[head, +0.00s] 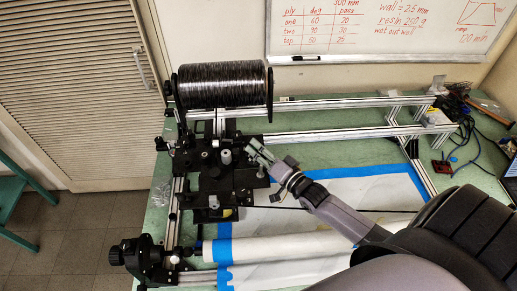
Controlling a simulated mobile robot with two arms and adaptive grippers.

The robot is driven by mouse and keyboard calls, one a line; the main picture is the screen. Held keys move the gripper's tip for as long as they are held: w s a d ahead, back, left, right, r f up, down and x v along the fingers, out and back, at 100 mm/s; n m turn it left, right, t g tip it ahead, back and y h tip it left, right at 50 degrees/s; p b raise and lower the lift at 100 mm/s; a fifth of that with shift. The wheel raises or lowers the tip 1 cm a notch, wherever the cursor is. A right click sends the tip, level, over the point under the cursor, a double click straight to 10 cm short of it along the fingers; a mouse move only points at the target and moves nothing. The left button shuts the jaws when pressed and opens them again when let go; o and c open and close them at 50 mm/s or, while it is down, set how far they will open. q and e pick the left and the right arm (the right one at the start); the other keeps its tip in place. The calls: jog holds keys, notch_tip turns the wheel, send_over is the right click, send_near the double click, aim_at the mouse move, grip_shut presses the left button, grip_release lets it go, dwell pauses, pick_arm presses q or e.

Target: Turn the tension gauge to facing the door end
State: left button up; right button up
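My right gripper (257,147) reaches in from the lower right, its fingertips at the right side of the black carriage (212,185) of the winding machine. It is too small to tell whether the fingers are open or shut on a part there. I cannot clearly pick out the tension gauge or its facing among the small dark parts on the carriage. A short grey cylinder (226,157) stands upright on the carriage, left of the fingertips. The slatted door (75,85) is at the left. My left gripper is not in view.
A spool of black tow (222,87) sits above the carriage at the back. Aluminium rails (340,132) run to the right. A white roll (290,245) and a black motor unit (130,253) are in front. Cables and electronics (465,130) lie at the right. A whiteboard (385,25) hangs behind.

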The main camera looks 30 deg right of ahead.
jog(key=shift+o, duration=0.7)
jog(key=shift+a+r, duration=0.1)
jog(key=shift+r, duration=0.05)
jog(key=s+d, duration=0.1)
jog(key=s, duration=0.6)
jog(key=shift+s+d, duration=0.2)
jog(key=shift+w, duration=0.1)
